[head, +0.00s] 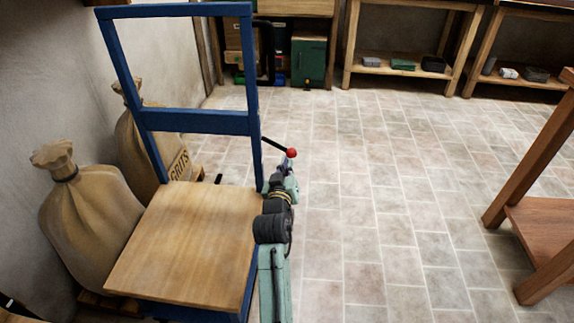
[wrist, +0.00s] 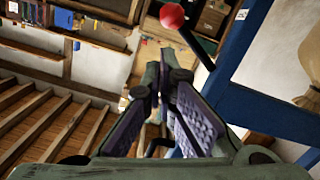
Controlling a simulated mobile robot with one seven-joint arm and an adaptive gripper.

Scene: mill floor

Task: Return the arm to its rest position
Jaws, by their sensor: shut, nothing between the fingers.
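My gripper (head: 290,158) is at the right side of a blue-framed cart or scale (head: 192,122) with a wooden platform (head: 180,240). My green and black arm reaches forward along the platform's right edge. In the wrist view my gripper's purple-padded fingers (wrist: 162,100) come together with nothing between them. A dark lever with a red ball knob (head: 292,153) sticks out from the blue frame, close to my fingertips in the head view. The knob (wrist: 172,16) also shows at the top of the wrist view, apart from the fingers. The gap between knob and gripper is hard to judge.
Tied sacks (head: 90,215) stand left of the platform against the wall. A wooden table (head: 535,225) stands at the right. Shelved benches (head: 405,70) and a green cabinet (head: 309,62) line the back. The tiled floor (head: 390,200) between is clear.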

